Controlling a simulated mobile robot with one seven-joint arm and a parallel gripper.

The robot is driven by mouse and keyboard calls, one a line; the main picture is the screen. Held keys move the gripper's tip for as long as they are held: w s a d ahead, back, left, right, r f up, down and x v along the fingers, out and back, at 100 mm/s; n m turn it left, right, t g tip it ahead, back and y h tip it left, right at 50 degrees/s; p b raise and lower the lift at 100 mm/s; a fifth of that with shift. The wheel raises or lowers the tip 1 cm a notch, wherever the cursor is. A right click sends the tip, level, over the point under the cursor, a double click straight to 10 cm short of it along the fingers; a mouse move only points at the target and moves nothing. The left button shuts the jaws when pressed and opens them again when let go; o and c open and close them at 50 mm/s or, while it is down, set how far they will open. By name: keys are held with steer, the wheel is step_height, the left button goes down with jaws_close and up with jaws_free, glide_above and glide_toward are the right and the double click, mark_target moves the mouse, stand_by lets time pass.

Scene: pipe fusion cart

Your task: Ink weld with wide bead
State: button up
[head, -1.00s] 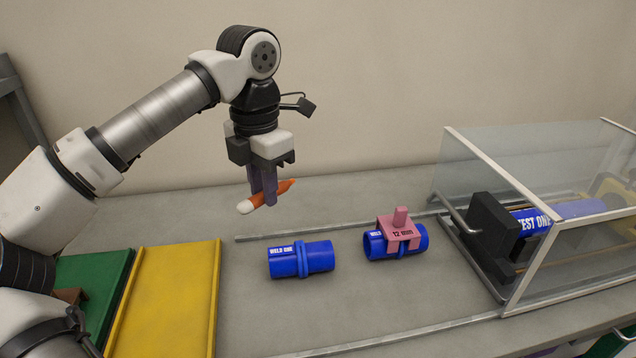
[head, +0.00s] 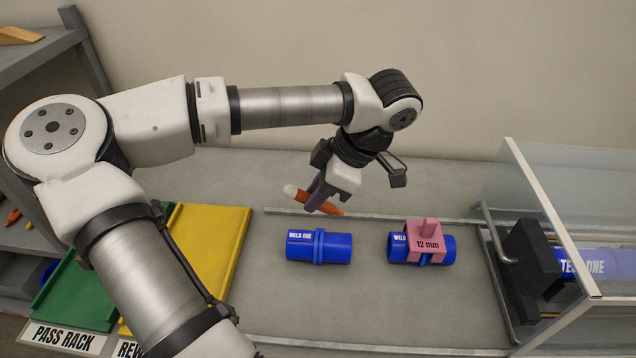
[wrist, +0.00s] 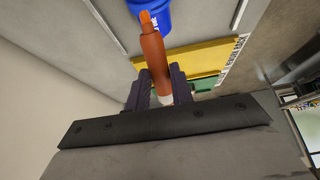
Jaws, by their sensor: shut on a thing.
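My gripper (head: 317,196) is shut on an orange marker (head: 329,208) with a white end; the marker also shows in the wrist view (wrist: 155,58). Its orange tip points down and right in the head view. My gripper is above and behind a blue pipe labelled "WELD ONE" (head: 301,249), with a raised bead ring at its middle. A second blue pipe (head: 449,250) lies to its right, its label partly hidden. A pink gauge marked "12 mm" (head: 427,244) sits over that pipe's middle. The marker appears apart from both pipes.
A clear-walled chamber (head: 530,190) at right holds a blue pipe labelled "TEST ONE" (head: 590,264) beside a black block (head: 535,258). A yellow tray (head: 228,240) and green tray (head: 75,295), signed "PASS RACK" (head: 63,338), are at left. Metal rails border the pipes.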

steer(key=shift+b, duration=0.35)
steer(key=shift+f+b, duration=3.05)
steer(key=shift+f, duration=0.25)
steer(key=shift+f, duration=0.2)
steer(key=shift+r, duration=0.15)
steer(key=shift+r+p, duration=1.9)
steer(key=shift+r, duration=1.5)
steer(key=shift+f, duration=0.1)
step_height(320, 180, down, 7)
steer(key=b, duration=0.4)
